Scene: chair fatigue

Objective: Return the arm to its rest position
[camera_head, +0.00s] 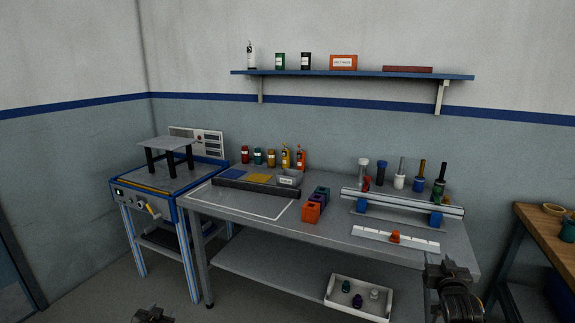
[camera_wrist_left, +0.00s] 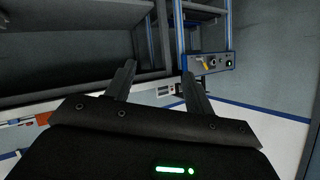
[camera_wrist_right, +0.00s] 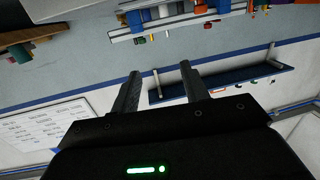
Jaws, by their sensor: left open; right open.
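My left gripper (camera_wrist_left: 160,82) is open and empty in the left wrist view, its two fingers apart. In the head view only a dark part of the left arm (camera_head: 152,315) shows at the bottom edge. My right gripper (camera_wrist_right: 160,85) is open and empty in the right wrist view. In the head view the dark right arm (camera_head: 455,290) rises at the lower right, in front of the workbench's right end. Neither gripper touches anything that I can see.
The grey workbench (camera_head: 240,205) carries bottles, orange and dark blocks (camera_head: 311,212) and a rail (camera_head: 400,203). A blue-framed test stand (camera_head: 150,187) stands left. A white bin (camera_head: 340,288) sits below the bench. A wooden table (camera_head: 530,222) is at right. A shelf (camera_head: 350,73) hangs above.

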